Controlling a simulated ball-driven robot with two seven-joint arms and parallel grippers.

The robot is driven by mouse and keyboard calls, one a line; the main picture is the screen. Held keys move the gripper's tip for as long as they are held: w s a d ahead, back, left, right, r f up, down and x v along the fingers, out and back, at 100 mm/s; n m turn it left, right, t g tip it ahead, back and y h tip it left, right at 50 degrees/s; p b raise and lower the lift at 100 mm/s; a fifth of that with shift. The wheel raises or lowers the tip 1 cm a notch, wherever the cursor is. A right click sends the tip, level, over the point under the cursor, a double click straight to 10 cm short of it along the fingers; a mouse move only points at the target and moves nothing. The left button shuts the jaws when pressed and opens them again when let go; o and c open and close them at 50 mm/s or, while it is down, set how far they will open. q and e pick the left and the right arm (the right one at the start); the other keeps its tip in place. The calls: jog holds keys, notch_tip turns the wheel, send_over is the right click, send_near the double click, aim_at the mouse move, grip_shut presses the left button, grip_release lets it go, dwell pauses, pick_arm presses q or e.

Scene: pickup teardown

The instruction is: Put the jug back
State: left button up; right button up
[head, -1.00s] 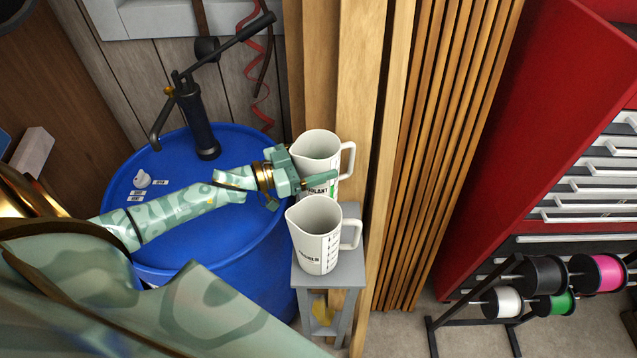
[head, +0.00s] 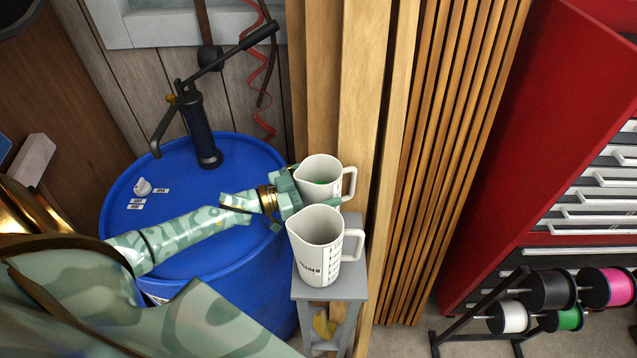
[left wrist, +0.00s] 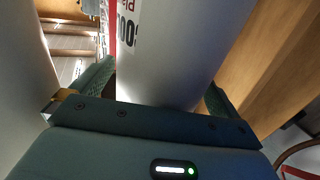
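Two white measuring jugs with handles on the right are at the small grey stand. The rear jug (head: 319,172) shows a little green inside. My left gripper (head: 312,205) is around its lower body, shut on it; a finger shows on each side in the left wrist view (left wrist: 160,98). The front jug (head: 318,250) stands upright on the grey stand (head: 345,286) and hides the rear jug's base and much of the fingers. I cannot tell whether the rear jug touches the stand. My right gripper is not in view.
A blue drum (head: 235,262) with a black hand pump (head: 198,125) is left of the stand, under my left arm. Upright timber (head: 365,110) is close behind and right. A rack of spools (head: 548,290) and a red cabinet (head: 500,150) are farther right.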

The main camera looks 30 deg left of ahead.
pick_arm(q)
jog(key=shift+r, duration=0.1)
jog(key=v, duration=1.2)
